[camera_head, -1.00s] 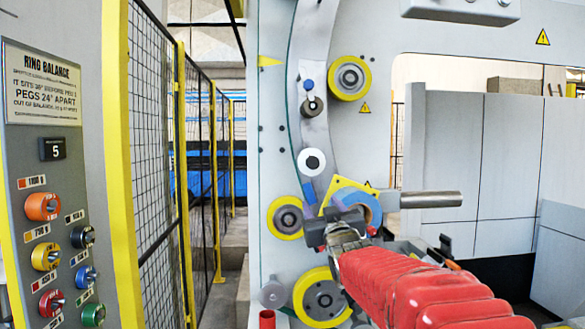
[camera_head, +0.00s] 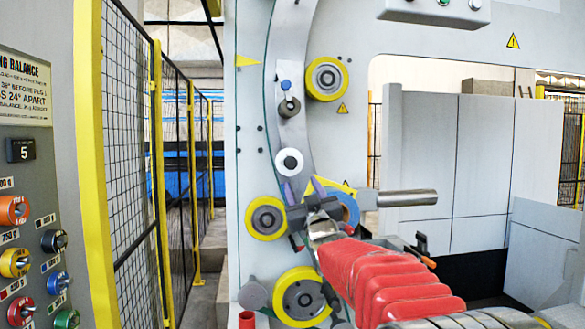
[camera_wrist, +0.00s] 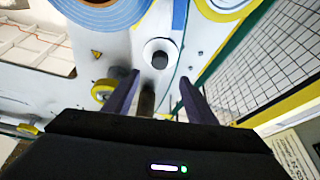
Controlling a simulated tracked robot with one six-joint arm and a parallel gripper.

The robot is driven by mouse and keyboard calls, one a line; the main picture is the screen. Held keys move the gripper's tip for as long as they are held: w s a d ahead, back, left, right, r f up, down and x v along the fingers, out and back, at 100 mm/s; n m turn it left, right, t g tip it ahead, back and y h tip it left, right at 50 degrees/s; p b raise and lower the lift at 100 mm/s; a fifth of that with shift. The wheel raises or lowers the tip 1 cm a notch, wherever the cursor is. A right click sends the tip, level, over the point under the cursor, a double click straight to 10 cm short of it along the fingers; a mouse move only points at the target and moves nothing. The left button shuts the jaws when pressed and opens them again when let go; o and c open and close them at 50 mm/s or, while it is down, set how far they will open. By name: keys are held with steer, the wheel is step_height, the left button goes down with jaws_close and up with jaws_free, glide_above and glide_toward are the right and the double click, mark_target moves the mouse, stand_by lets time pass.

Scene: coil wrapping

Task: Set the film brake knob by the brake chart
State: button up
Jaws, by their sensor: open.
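My gripper (camera_head: 304,192) is open and empty, in front of the machine's curved ring in the head view. A white disc with a dark centre (camera_head: 289,162) sits on the ring just above and left of the fingertips. In the wrist view this white disc (camera_wrist: 159,54) shows between and beyond the two open fingers (camera_wrist: 157,92), apart from them. A blue-rimmed film roll (camera_head: 345,208) is partly hidden behind my gripper; its blue edge also shows in the wrist view (camera_wrist: 100,12). I cannot make out a brake chart.
Yellow rollers (camera_head: 326,78) stand out around the ring. A steel bar (camera_head: 407,198) juts right beside my gripper.

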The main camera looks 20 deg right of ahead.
mark_target(292, 165)
steer(key=shift+x, duration=6.3)
steer(key=c, duration=1)
